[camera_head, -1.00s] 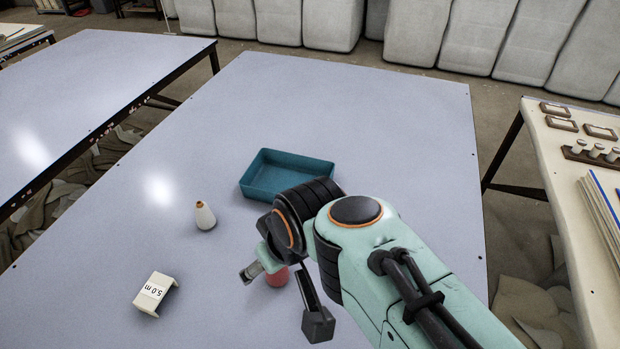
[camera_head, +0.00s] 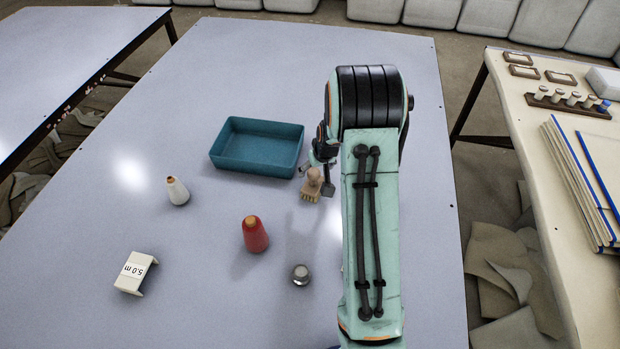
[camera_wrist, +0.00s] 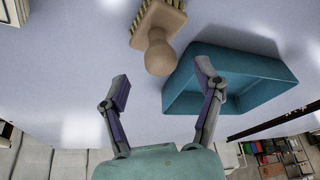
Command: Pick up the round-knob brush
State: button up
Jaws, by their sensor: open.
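The round-knob brush (camera_head: 313,187) is tan wood with a round knob and pale bristles. It sits on the grey table (camera_head: 200,95) just in front of the blue tray's right corner. In the wrist view the brush (camera_wrist: 157,42) shows at the top, knob toward my gripper. My gripper (camera_wrist: 162,88) is open and empty there, its two fingers spread to either side of the knob's line, apart from it. In the head view my gripper (camera_head: 325,172) is partly hidden by my arm, close beside the brush.
A teal tray (camera_head: 257,123) stands just behind the brush. The table's left front is mostly clear.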

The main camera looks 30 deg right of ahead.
aim_at(314, 172)
jog(key=shift+x, duration=1.85)
grip_shut()
